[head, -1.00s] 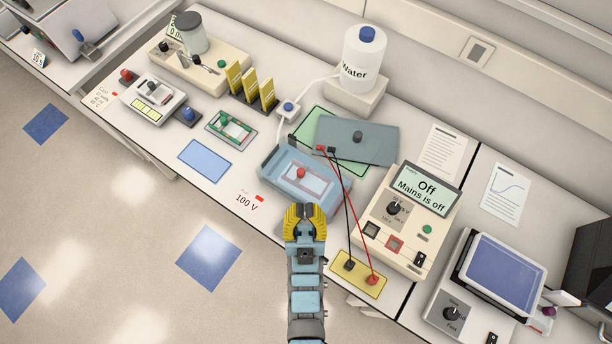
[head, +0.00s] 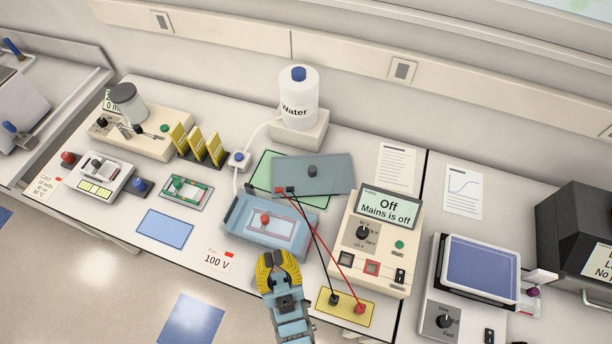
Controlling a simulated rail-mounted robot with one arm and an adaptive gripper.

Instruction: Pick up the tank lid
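The tank lid is probably the flat grey-blue plate (head: 338,178) with a dark round knob (head: 312,171). It lies on a green mat (head: 262,178) behind the blue tank (head: 238,218). A red and a black plug sit at its front left corner. The tank holds a pale tray with a red knob (head: 265,219). My gripper (head: 278,257), with yellow fingers, is just in front of the tank, apart from the lid. Its fingertips look apart with nothing between them.
Red and black leads run from the lid's corner to a yellow pad (head: 325,309). The power supply (head: 376,268) stands to the right, reading "Off". A water bottle (head: 298,105) stands behind the lid. A blue mat (head: 165,229) lies on clear bench to the left.

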